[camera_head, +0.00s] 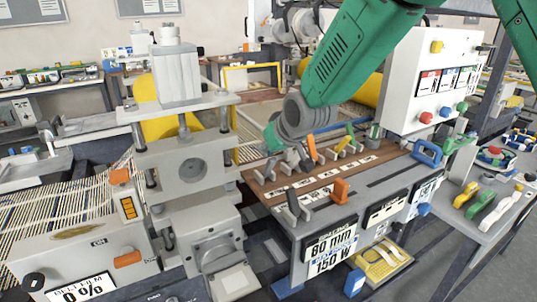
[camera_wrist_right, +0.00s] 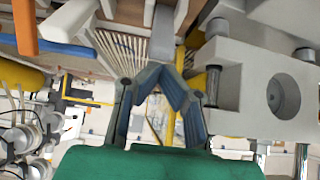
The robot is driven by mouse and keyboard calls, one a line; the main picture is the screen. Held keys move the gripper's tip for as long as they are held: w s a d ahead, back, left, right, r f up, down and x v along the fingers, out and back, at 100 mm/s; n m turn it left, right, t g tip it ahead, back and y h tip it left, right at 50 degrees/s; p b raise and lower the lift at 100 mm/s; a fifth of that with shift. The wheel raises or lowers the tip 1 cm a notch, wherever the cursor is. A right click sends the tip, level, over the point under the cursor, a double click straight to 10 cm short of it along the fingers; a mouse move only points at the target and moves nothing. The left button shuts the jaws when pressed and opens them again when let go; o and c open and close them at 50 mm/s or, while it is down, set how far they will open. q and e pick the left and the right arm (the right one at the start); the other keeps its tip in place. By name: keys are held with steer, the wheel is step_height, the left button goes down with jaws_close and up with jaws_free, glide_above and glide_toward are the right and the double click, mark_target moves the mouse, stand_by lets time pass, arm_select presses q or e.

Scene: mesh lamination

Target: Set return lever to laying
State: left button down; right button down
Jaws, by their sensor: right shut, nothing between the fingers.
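My right arm comes in from the top right. Its gripper (camera_head: 288,160) is shut and empty, low over the brown lever panel (camera_head: 272,189), beside an orange lever (camera_head: 312,148). A yellow lever (camera_head: 350,129) and several grey levers stand along the same panel. A dark grey lever (camera_head: 293,204) and an orange handle (camera_head: 340,191) stand at its front edge. I cannot tell which one is the return lever, as the labels are too small to read. In the right wrist view, the gripper's dark blue fingers (camera_wrist_right: 160,75) come together in front of a grey bar. My left gripper is not in view.
A grey press block (camera_head: 185,165) with posts stands left of the panel. A white control box (camera_head: 435,80) with coloured knobs stands behind right. A blue handle (camera_head: 427,153) is at the panel's right end. A side table (camera_head: 475,180) holds coloured tools.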

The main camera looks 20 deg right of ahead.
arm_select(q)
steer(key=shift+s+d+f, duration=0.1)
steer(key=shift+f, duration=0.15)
arm_select(e)
steer(key=shift+s+d+f, duration=0.1)
steer(key=shift+s, duration=0.35)
steer(key=shift+s+f, duration=0.1)
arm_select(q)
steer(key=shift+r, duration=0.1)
